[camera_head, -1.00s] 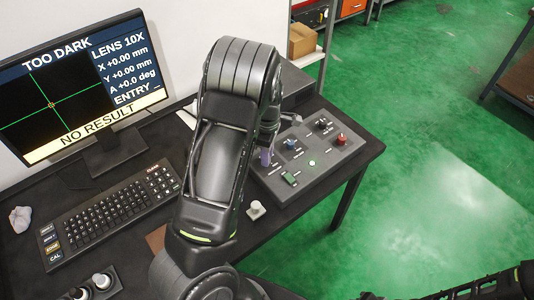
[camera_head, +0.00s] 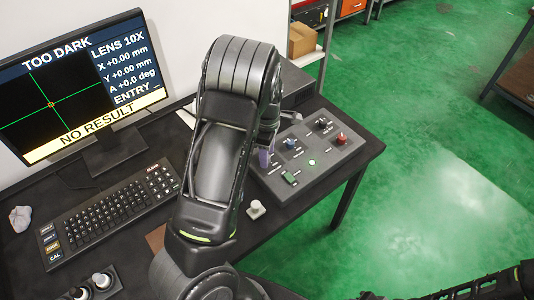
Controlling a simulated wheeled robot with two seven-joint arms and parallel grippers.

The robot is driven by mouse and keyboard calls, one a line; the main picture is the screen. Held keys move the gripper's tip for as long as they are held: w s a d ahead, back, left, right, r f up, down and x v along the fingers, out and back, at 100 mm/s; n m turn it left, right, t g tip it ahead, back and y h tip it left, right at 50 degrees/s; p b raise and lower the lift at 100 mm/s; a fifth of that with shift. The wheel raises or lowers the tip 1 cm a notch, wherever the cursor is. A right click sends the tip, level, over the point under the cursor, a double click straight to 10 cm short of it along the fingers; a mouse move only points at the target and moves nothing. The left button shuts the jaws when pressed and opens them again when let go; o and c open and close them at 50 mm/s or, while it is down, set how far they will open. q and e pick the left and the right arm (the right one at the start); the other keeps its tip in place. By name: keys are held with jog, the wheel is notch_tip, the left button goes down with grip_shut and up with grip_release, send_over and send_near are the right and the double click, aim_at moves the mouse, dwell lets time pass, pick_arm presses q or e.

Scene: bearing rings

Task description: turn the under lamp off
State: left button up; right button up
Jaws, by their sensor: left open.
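The dark control panel (camera_head: 330,161) lies at the right end of the desk. It carries a blue knob (camera_head: 291,144), a black knob (camera_head: 323,124), a red knob (camera_head: 341,139), a green switch (camera_head: 290,178) and a lit green light (camera_head: 312,162). The labels are too small to read, so I cannot tell which control is the under lamp's. My left gripper (camera_head: 266,158) points down at the panel's left side, mostly hidden behind my left arm. It is open, and no held thing shows. The monitor (camera_head: 82,80) reads TOO DARK and NO RESULT.
A keyboard (camera_head: 108,215) lies left of my left arm. A small pale knob (camera_head: 256,208) stands below the panel. Two more knobs (camera_head: 92,287) sit at the lower left, and a crumpled white piece (camera_head: 20,219) lies at the desk's left. Green floor lies beyond the desk's right edge.

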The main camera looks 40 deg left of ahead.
pick_arm(q)
notch_tip(320, 180, up, 7)
jog(key=shift+w+r, duration=0.1)
jog(key=shift+r, duration=0.1)
dwell(2.2)
